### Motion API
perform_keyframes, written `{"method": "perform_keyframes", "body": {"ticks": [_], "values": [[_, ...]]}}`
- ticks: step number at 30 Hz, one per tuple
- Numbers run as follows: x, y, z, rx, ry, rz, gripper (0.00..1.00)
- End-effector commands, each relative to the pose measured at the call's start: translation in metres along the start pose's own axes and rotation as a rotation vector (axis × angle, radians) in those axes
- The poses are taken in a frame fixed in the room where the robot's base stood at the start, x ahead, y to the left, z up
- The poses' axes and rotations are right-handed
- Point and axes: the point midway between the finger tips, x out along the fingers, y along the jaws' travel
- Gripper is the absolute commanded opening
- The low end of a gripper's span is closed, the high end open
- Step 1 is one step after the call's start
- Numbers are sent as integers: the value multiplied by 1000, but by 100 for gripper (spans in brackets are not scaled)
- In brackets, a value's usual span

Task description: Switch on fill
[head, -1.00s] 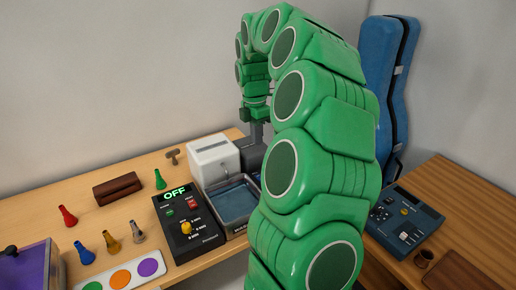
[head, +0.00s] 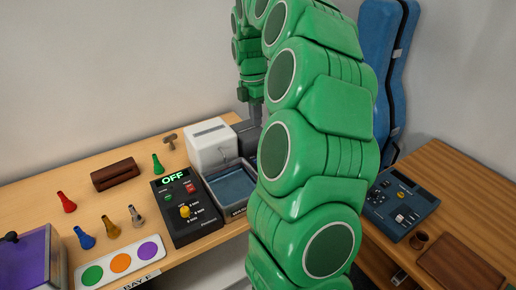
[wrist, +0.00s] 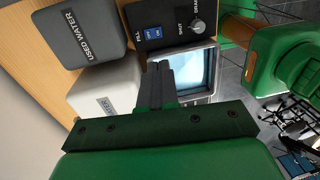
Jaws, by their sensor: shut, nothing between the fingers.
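In the wrist view a dark panel (wrist: 181,14) carries the word FILL beside two small blue keys (wrist: 153,32), which look marked ON and OFF. A round knob (wrist: 198,27) marked SHUT and DRAIN sits to their right. My gripper (wrist: 159,66) is shut and empty, its fingertips showing just below the keys in the picture; I cannot tell the gap to the panel. In the head view my gripper (head: 256,118) hangs pointing down behind the white box and basin, partly hidden by my green arm. The fill keys are hidden there.
A water basin (head: 243,207) stands before a white box (head: 206,155). A grey USED WATER box (wrist: 83,36) is beside the panel. A black control box (head: 167,212) reads OFF.

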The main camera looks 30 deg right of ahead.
Motion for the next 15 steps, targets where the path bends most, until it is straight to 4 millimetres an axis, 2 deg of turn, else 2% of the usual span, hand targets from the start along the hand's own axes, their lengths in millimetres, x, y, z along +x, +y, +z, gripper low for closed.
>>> {"method": "perform_keyframes", "body": {"ticks": [9, 15], "values": [[1, 0, 0, 1, 0, 1, 0], [16, 0, 1, 2, 0, 1, 0]]}}
